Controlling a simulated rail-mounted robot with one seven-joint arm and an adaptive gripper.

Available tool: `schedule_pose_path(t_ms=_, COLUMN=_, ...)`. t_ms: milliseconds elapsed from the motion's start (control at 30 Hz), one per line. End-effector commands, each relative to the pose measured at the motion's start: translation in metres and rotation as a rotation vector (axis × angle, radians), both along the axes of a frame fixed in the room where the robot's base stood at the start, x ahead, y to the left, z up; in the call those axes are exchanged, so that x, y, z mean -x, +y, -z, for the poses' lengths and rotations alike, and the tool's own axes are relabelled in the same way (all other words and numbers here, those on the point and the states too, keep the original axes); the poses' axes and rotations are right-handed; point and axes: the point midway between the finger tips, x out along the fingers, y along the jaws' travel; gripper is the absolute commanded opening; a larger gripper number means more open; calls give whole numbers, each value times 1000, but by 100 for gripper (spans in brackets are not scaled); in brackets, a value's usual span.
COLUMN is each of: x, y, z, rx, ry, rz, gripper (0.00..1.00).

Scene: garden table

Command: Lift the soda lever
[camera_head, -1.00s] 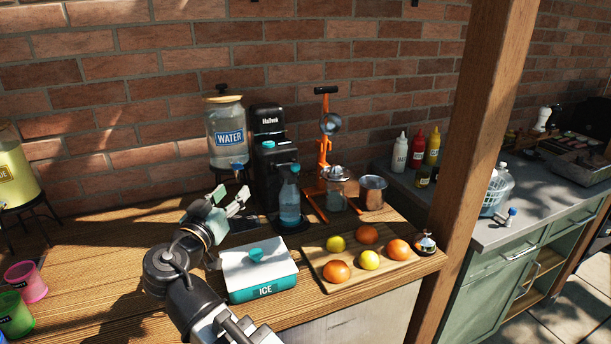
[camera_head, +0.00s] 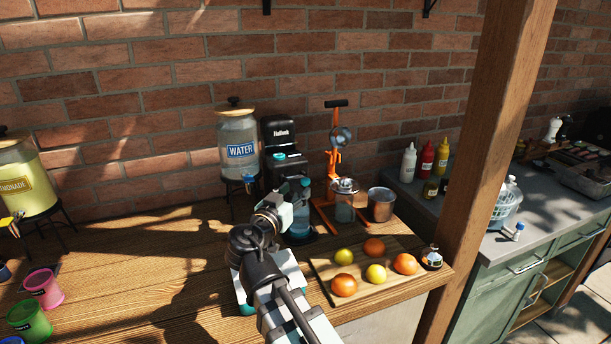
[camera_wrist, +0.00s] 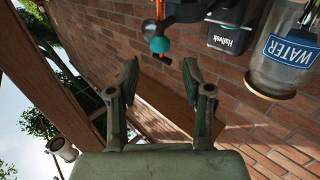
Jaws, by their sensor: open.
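The black soda machine (camera_head: 278,133) stands against the brick wall, with a small teal part (camera_head: 280,157) on its front that may be the lever. A blue bottle with a teal top stands at its front, now largely hidden behind my gripper (camera_head: 296,190). In the wrist view my gripper (camera_wrist: 158,85) is open, with nothing between its fingers. The machine's black top with its label (camera_wrist: 230,38) shows there beyond the right finger. The head view does not show whether the gripper touches the machine or bottle.
The water jar (camera_head: 238,142) stands close left of the machine. The orange juicer (camera_head: 334,160) and a metal cup (camera_head: 381,204) stand to its right. A fruit board (camera_head: 325,268) lies in front. My arm covers most of the ice box.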

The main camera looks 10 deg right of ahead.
Motion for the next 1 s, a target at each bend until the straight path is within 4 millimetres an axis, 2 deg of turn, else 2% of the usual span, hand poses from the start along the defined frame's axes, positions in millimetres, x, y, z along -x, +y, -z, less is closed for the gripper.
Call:
schedule_pose_path(t_ms=100, x=-21, y=-15, z=-3, rx=1, ry=2, rz=2, gripper=50)
schedule_pose_path(t_ms=333, x=-48, y=-34, z=-2, rx=0, ry=0, rz=1, gripper=50)
schedule_pose_path(t_ms=500, x=-57, y=-42, z=-1, rx=1, ry=1, rz=0, gripper=50)
schedule_pose_path(t_ms=833, x=-58, y=-43, z=0, rx=1, ry=1, rz=-1, gripper=50)
schedule_pose_path(t_ms=867, x=-58, y=-43, z=0, rx=1, ry=1, rz=-1, gripper=46)
schedule_pose_path(t_ms=900, x=-58, y=-43, z=0, rx=1, ry=1, rz=-1, gripper=32)
schedule_pose_path(t_ms=1000, x=-58, y=-43, z=0, rx=1, ry=1, rz=-1, gripper=0)
